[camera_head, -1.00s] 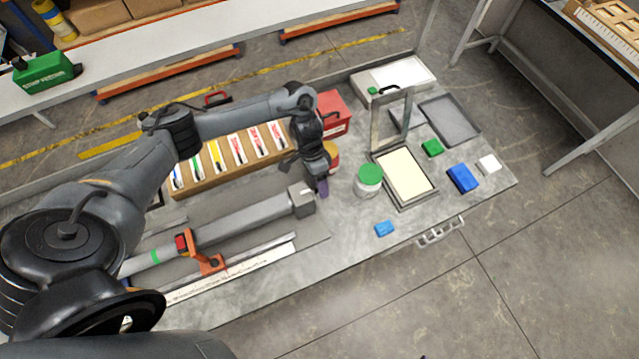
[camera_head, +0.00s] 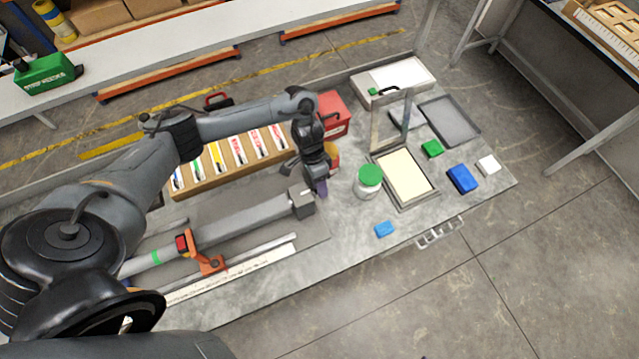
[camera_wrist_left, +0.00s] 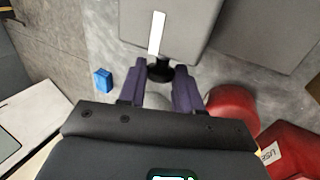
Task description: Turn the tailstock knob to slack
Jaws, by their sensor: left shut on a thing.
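The tailstock (camera_head: 302,202) is a grey block at the right end of the long grey bar fixture on the bench. In the left wrist view the grey block (camera_wrist_left: 190,25) carries a white stripe (camera_wrist_left: 157,33). A black knob (camera_wrist_left: 160,70) sticks out of its near side. My left gripper (camera_head: 321,190) is at the right end of the tailstock. In the left wrist view its purple fingers (camera_wrist_left: 160,82) lie on either side of the knob, shut on it. The knob is hidden in the head view. My right gripper is in neither view.
A green-lidded jar (camera_head: 369,180) and a framed cream panel (camera_head: 405,177) stand right of the gripper. A red box (camera_head: 335,114) is behind it. A small blue block (camera_head: 384,229) lies near the front edge. The bench front between tailstock and blue block is clear.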

